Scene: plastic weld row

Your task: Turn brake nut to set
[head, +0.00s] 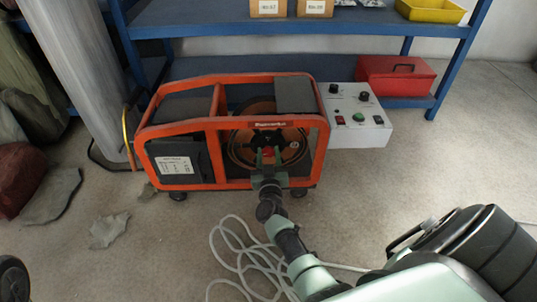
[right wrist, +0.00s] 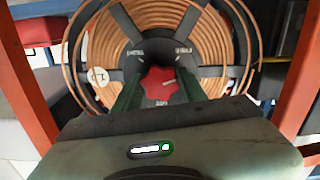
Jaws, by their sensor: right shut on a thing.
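The brake nut (right wrist: 160,86) is a red, lobed knob at the hub of a reel wound with copper-coloured rod (right wrist: 108,45). In the right wrist view the two green fingers of my right gripper (right wrist: 159,92) stand on either side of the nut and are shut on it. Small lettering surrounds the nut on the dark hub, too small to read surely. In the head view my right gripper (head: 268,158) reaches into the front of the orange frame (head: 222,124), at the reel (head: 243,152), and mostly hides the nut. My left gripper is not in view.
A white control box (head: 352,115) with knobs and buttons stands right of the frame. Blue shelving (head: 290,25) with a red toolbox (head: 396,77) is behind. A pale hose or cable (head: 228,232) lies coiled on the floor near my right arm.

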